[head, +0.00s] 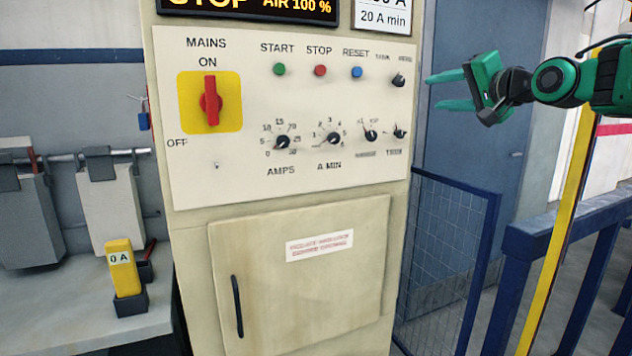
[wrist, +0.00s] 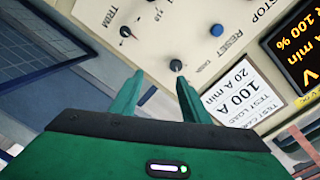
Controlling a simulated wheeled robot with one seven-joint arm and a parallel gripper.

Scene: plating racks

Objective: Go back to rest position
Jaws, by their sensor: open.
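My green gripper (head: 452,92) is at the upper right in the head view, open and empty, with its fingers pointing left toward the cabinet's right edge. In the wrist view its two fingers (wrist: 162,98) are apart with nothing between them. The control panel (head: 235,165) is in front of me. Its small black tank/aere knob (head: 398,80) lies just left of the fingertips in the head view. In the wrist view this knob (wrist: 176,65) shows beyond the fingertips. I cannot tell the exact gap; no contact is visible.
The red mains switch (head: 211,101) stands upright at ON. A display above reads STOP. A blue mesh gate (head: 440,250) and blue railing (head: 512,275) stand at the right. A bench (head: 75,318) with a yellow meter (head: 122,268) is at the left.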

